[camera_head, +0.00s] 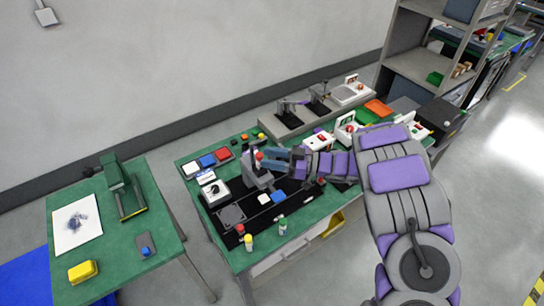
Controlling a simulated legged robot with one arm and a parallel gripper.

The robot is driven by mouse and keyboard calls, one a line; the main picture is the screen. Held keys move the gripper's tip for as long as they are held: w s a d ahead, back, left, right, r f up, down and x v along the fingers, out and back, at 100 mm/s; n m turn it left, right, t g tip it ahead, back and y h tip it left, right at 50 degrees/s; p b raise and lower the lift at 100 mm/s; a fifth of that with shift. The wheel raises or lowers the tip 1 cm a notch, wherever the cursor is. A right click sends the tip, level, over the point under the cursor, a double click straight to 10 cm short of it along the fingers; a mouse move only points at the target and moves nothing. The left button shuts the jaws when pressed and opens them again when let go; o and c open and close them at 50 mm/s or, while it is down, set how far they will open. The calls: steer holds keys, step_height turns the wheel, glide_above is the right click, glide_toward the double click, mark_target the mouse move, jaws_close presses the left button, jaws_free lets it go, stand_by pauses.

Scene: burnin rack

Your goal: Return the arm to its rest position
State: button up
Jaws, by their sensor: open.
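My arm reaches in from the lower right and extends left over the green workbench (190,172). My gripper (264,160) is at its far end, above the left part of the bench. It is open, next to a grey upright fixture (257,174) on a black mat (236,236). The fingertips are small in the view, and I cannot tell whether they touch the fixture. A small red part shows by the fingertips; I cannot tell whether it lies between them.
White, blue and red trays (207,161) lie at the bench's left end. Two bottles (248,242) stand at its front edge. Machines (318,100) and an orange tray (378,108) are behind. A second green table (110,255) is left. Shelving (425,65) stands back right. The right floor is clear.

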steer(key=shift+w, duration=0.1)
